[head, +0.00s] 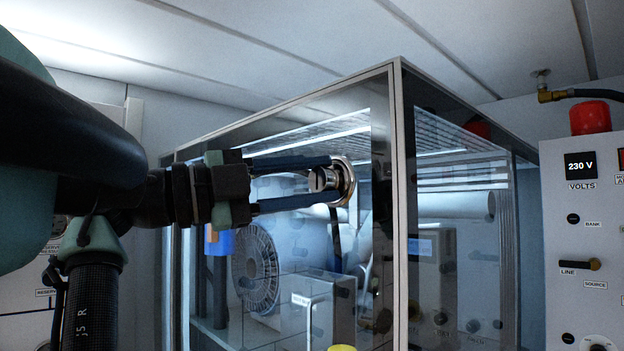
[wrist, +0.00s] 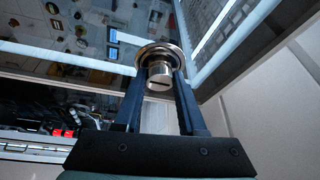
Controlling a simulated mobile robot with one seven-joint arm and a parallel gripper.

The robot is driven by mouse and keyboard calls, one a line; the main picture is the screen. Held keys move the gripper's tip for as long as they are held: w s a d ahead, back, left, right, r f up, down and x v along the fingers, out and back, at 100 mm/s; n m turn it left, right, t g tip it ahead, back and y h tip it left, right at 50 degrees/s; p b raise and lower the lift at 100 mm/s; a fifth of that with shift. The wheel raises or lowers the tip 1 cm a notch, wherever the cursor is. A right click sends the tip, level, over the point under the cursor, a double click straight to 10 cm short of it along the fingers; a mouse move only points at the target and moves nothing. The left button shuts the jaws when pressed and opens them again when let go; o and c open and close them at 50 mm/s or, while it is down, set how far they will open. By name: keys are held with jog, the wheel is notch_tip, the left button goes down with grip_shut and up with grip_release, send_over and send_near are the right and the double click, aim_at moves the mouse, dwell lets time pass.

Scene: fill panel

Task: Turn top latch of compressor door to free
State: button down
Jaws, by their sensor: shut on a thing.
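The compressor door (head: 290,225) is a clear panel in a grey frame on the front of a glass-walled enclosure. The top latch (head: 343,182) is a round metal fitting high on the door near its right edge. In the wrist view the latch (wrist: 160,76) shows a slotted metal knob on a round base. My gripper (head: 325,182) reaches the latch from the left, its two dark fingers shut on the knob. In the wrist view my gripper (wrist: 158,85) has one finger on each side of the knob. The slot looks nearly level there.
A compressor with a ribbed round wheel (head: 258,265) shows behind the glass. A metal corner post (head: 402,200) stands just right of the latch. A control panel (head: 585,230) with a red lamp (head: 590,118) stands at the far right.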

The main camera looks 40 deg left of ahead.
jog(key=c, duration=0.5)
grip_release()
jog(key=b+v, duration=0.5)
jog(key=v, duration=0.8)
jog(key=shift+f, duration=0.1)
